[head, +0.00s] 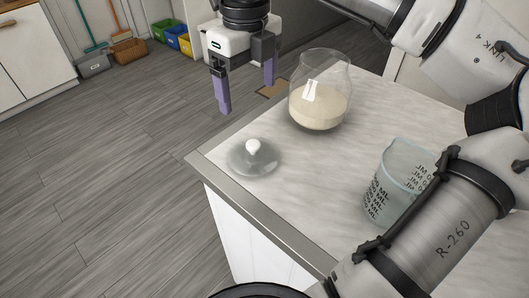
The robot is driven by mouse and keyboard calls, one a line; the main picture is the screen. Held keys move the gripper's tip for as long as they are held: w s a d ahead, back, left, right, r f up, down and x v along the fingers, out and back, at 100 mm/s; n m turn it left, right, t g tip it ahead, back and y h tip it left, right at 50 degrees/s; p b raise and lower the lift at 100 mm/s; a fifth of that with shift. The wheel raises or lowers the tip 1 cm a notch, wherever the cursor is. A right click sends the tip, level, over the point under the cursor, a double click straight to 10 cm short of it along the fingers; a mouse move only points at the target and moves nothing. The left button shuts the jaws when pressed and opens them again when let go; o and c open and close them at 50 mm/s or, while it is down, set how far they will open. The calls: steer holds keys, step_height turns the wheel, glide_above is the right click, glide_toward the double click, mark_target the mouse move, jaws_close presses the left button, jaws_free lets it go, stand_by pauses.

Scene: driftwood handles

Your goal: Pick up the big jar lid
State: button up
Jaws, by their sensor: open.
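The big jar lid (254,160) is a clear glass disc with a round white knob. It lies knob up on the light marble-look counter (290,205), near the counter's far left corner. A round glass jar (320,92) stands behind and to the right of it, open at the top and partly filled with a pale grainy substance. My gripper (246,97) is open and empty, with its purple-tipped fingers pointing down. In the picture it appears above the lid and left of the jar, clear of both.
A glass measuring beaker (396,180) with black markings stands at the right, partly behind my arm. The counter's left edge runs close to the lid. Coloured bins (178,37) stand far back on the floor.

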steer(key=p, duration=0.1)
glide_above(253, 143)
steer(key=f, duration=0.8)
steer(key=shift+w+a+f, duration=0.15)
steer(key=shift+w+a, duration=0.05)
steer(key=shift+w, duration=0.1)
steer(key=shift+s+d+f+p, duration=0.15)
steer(key=shift+f+p, duration=0.45)
steer(key=shift+f, duration=0.75)
steer(key=shift+s+d+f+p, duration=0.1)
steer(key=shift+f+p, duration=0.5)
steer(key=shift+f, duration=0.75)
steer(key=shift+c, duration=0.5)
steer(key=shift+s, duration=0.1)
steer(key=c, duration=1.8)
steer(key=shift+o, duration=0.2)
steer(key=shift+r, duration=0.1)
